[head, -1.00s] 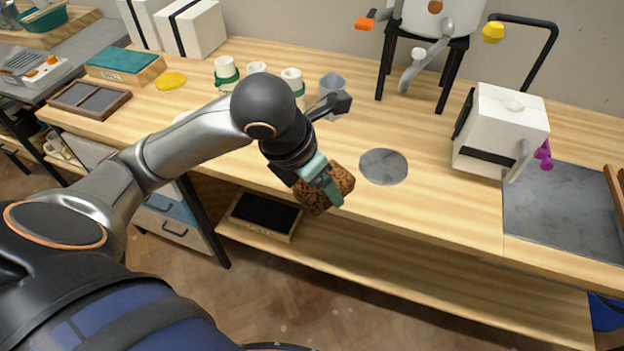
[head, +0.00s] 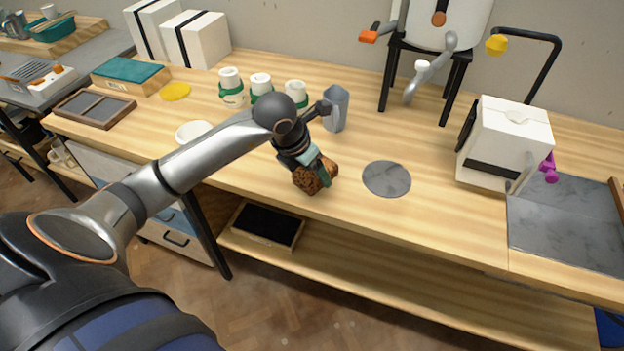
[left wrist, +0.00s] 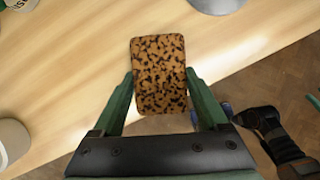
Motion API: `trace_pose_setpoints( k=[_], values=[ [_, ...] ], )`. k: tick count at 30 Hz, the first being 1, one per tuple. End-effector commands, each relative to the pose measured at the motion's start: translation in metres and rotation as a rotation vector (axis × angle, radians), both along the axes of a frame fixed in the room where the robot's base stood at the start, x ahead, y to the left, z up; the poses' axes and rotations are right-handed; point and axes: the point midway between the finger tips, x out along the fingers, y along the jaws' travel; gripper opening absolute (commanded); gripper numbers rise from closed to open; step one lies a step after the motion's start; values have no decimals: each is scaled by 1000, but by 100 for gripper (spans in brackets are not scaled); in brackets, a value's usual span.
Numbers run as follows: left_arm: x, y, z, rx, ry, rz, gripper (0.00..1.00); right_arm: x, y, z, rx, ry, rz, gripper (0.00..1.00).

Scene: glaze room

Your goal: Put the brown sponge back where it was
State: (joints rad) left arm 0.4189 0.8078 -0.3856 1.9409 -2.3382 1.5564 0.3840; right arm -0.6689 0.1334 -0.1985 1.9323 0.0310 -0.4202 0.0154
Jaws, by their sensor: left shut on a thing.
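The brown sponge (head: 311,178) is a speckled block with dark spots. My left gripper (head: 322,168) is shut on it, over the front part of the wooden bench (head: 440,205). In the left wrist view the sponge (left wrist: 159,75) sits between the two green fingers of the left gripper (left wrist: 160,108), one on each side. I cannot tell whether the sponge touches the bench top. My right gripper is not in view.
A grey round disc (head: 386,179) lies right of the sponge. A grey-blue jug (head: 336,108) and several white jars with green bands stand behind. A white plate (head: 194,131) is partly hidden by my arm. A white box-shaped device (head: 508,135) stands at right.

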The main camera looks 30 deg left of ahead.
Motion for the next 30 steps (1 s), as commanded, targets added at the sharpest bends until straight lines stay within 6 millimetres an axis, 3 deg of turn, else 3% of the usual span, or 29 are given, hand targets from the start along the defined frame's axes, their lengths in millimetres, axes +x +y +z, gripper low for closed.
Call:
trace_pose_setpoints(
  k=[9, 19, 20, 25, 30],
  values=[
    [3, 3, -35, -1, 2, 1, 32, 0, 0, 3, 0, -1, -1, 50],
    [4, 4, -40, 1, 0, 0, 32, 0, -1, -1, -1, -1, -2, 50],
    [4, 4, -38, 1, 0, 0, 80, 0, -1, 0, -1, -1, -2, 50],
    [4, 3, -38, 1, 0, 0, 99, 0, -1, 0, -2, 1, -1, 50],
    [4, 3, -38, 0, 0, 0, 100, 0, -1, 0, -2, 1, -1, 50]
  ],
)
